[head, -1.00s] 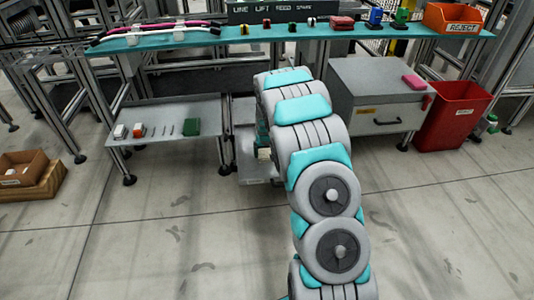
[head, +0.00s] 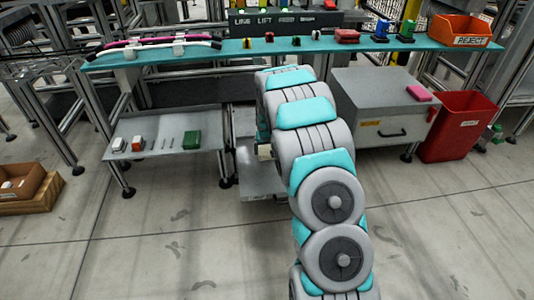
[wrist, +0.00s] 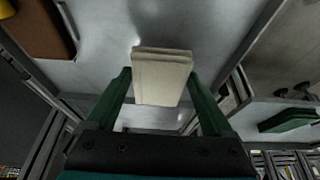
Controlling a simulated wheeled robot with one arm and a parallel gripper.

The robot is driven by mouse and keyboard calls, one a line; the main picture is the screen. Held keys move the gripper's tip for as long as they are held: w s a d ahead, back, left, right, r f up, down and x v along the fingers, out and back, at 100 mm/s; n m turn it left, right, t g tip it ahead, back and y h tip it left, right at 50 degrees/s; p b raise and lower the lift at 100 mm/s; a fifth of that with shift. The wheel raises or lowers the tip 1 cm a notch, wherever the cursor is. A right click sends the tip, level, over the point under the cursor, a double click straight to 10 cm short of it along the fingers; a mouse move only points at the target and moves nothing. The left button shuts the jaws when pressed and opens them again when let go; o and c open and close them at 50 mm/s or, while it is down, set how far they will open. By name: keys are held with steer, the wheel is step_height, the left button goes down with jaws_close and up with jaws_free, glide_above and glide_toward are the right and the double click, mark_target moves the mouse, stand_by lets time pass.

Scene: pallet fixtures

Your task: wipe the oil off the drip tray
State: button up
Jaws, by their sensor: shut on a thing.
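My gripper (wrist: 161,76) is shut on a cream wiping pad (wrist: 162,88), held between its two green fingers in the wrist view. A pale edge of the pad also shows beside my arm in the head view (head: 264,151). The grey metal drip tray (head: 262,184) sits low under the bench, partly hidden behind my arm. In the wrist view a pale grey surface (wrist: 90,58) lies beyond the pad; I cannot tell whether the pad touches it. No clear oil patch shows.
A grey side shelf (head: 165,165) with a green block (head: 191,140) stands left of the tray. A grey cabinet (head: 383,108) and a red bin (head: 460,130) stand to the right. The teal bench (head: 215,52) runs above. A brown panel (wrist: 42,28) shows in the wrist view.

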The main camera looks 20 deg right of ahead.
steer(key=shift+r+p, duration=0.35)
steer(key=shift+r, duration=1.65)
steer(key=shift+a, duration=0.1)
